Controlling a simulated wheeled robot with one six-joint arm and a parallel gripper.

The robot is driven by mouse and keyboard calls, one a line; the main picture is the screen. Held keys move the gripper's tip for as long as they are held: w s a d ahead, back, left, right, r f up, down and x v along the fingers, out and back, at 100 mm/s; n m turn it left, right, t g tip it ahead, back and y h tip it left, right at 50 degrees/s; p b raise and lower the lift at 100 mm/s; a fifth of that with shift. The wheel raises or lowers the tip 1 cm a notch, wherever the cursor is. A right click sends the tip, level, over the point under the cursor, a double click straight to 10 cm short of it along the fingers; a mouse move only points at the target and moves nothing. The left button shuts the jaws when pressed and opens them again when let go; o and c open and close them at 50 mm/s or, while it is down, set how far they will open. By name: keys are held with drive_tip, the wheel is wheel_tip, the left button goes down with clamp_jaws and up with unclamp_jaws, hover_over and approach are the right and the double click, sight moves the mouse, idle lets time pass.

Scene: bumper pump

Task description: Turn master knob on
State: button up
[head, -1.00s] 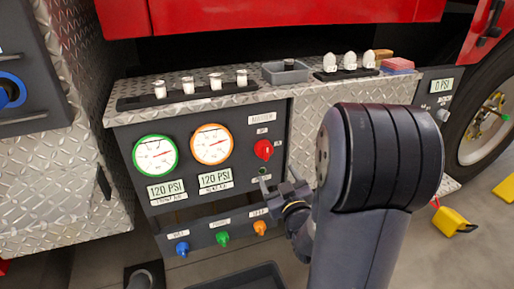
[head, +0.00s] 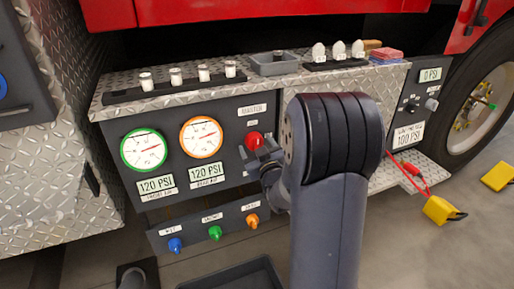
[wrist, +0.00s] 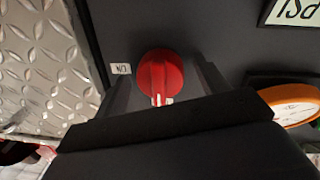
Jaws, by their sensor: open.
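The red master knob (head: 253,140) sits on the dark panel below a "MASTER" label, right of the orange-rimmed gauge. In the wrist view the red knob (wrist: 160,76) shows a raised grip bar and a white mark pointing down in the picture. My gripper (head: 262,152) is open at the knob, its fingers on both sides of it. In the wrist view the gripper's dark fingers (wrist: 165,92) flank the knob with some space around it. I cannot tell whether either finger touches it. A small white label (wrist: 121,69) beside the knob reads "ON", upside down.
Green-rimmed (head: 144,149) and orange-rimmed (head: 201,137) gauges stand left of the knob, above 120 PSI displays. Blue (head: 175,245), green (head: 215,233) and orange (head: 252,221) valves sit below. A grey bin (head: 278,64) and white caps stand on the ledge above.

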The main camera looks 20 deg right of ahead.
drive_tip(key=shift+c, duration=0.2)
drive_tip(key=c, duration=0.9)
drive_tip(key=shift+c, duration=0.2)
drive_tip(key=m, duration=0.3)
drive_tip(key=shift+m+b, duration=0.35)
drive_tip(key=shift+m, duration=0.05)
drive_tip(key=m, duration=0.4)
drive_tip(key=shift+a+r+g+p, duration=0.1)
drive_tip(key=shift+r+g+p, duration=0.05)
drive_tip(key=shift+g+p, duration=0.15)
drive_tip(key=m+y+p, duration=0.1)
drive_tip(key=m, duration=0.3)
drive_tip(key=shift+r+m+p, duration=0.15)
drive_tip(key=shift+m+p, duration=0.15)
drive_tip(key=m+p, duration=0.2)
drive_tip(key=m, duration=0.2)
drive_tip(key=shift+y, duration=0.3)
drive_tip(key=shift+m, duration=0.4)
